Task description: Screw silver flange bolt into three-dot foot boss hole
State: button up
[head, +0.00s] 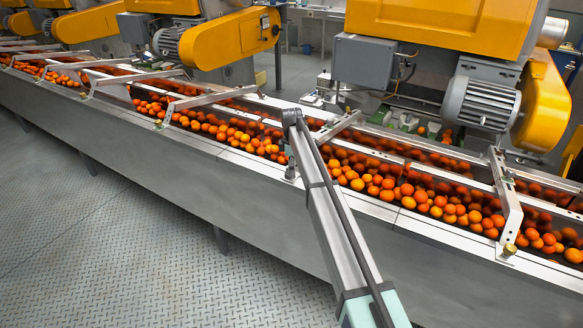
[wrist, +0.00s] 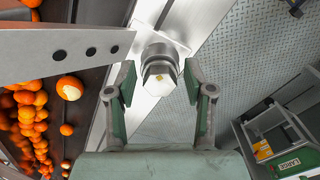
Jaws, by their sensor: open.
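My gripper (wrist: 159,84) is open, with one green-grey finger on each side of the bolt head and a gap on both sides. In the head view the fingers are hard to make out at the end of my arm.
Oranges (head: 352,170) fill the conveyor trough behind the steel ledge (head: 235,158). Other brackets (head: 505,195) cross it, with a brass-coloured bolt (head: 508,250) at the right one. Yellow-covered machines (head: 225,38) stand behind. The tread-plate floor (head: 150,250) in front is clear.

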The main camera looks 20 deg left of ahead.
jog(key=shift+n, duration=0.4)
jog(key=shift+n, duration=0.8)
jog(key=shift+w+n, duration=0.1)
jog(key=shift+n, duration=0.8)
jog(key=shift+a+n, duration=0.1)
jog(key=shift+n, duration=0.7)
